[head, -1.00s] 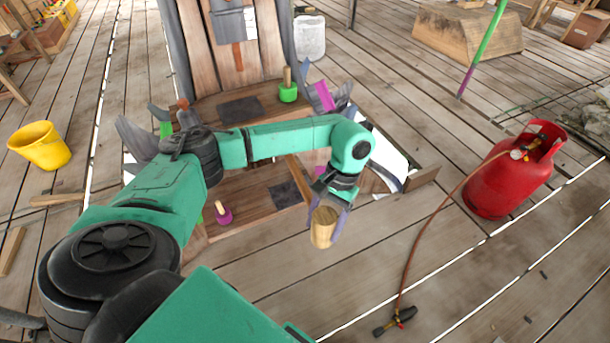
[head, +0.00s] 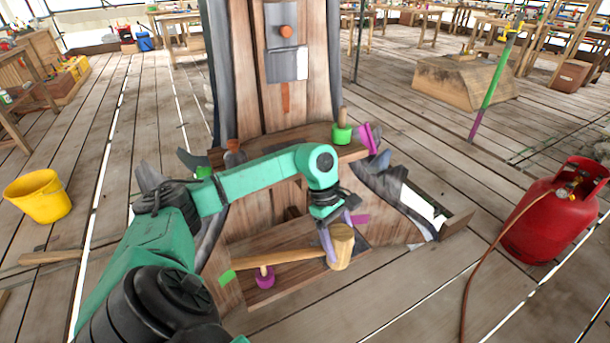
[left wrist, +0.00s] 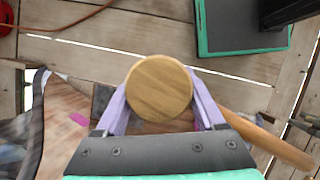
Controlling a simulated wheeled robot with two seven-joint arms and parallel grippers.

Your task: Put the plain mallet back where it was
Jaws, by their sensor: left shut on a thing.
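The plain mallet has a pale wooden head (head: 342,249). My left gripper (head: 335,246) is shut on it in front of the right part of the wooden stand's lower shelf (head: 290,262). In the left wrist view the round end of the mallet head (left wrist: 160,87) sits between the lavender fingers (left wrist: 158,110), and its handle (left wrist: 270,140) runs to the lower right. Whether the mallet touches the shelf cannot be told. A magenta-headed mallet (head: 265,279) stands on the lower shelf, left of my gripper. My right gripper is not in view.
On the upper shelf (head: 300,140) stand a green-based piece (head: 342,133) and a small brown-topped piece (head: 233,147). A red gas cylinder (head: 552,215) with a hose stands at right, a yellow bucket (head: 40,196) at left. Floor in front of the cylinder is mostly clear.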

